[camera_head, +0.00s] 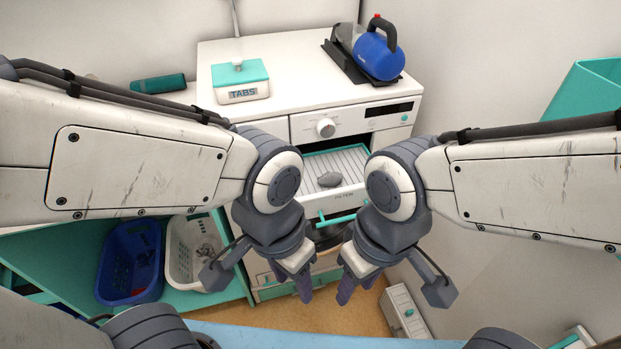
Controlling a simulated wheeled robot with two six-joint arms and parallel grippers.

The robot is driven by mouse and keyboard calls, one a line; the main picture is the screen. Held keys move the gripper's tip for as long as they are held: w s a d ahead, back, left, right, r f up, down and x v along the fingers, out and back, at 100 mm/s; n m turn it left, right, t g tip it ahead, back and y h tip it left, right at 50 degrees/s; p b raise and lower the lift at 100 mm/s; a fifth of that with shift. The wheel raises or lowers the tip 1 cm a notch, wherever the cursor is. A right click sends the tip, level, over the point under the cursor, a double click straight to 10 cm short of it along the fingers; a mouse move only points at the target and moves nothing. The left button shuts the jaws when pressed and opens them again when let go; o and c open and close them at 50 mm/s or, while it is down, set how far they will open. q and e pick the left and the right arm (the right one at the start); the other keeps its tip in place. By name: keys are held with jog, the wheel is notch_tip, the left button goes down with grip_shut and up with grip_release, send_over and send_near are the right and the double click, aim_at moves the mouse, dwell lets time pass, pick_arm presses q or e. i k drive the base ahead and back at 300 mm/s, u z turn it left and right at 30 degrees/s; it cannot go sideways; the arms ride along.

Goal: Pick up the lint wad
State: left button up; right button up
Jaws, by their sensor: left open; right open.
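The grey lint wad (329,180) lies on the ribbed filter drawer (350,163), which is pulled out of the front of the white machine (300,75). My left gripper (304,297) and my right gripper (345,297) both point down in front of the drawer, nearer to me than the wad. Both are open and appear empty. Neither touches the wad. My arms hide the left and right sides of the drawer and part of the machine's front.
A TABS box (240,92) and a blue handheld vacuum (378,55) stand on the machine. A blue basket (130,262) and a white basket (190,262) sit in a teal shelf at left. A white box (405,312) stands on the floor at right.

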aim_at(328, 180)
jog(key=k, duration=1.05)
jog(key=u, duration=0.8)
jog(key=i, duration=1.45)
jog(key=z, duration=1.1)
jog(key=i, duration=0.3)
jog(key=z, duration=0.2)
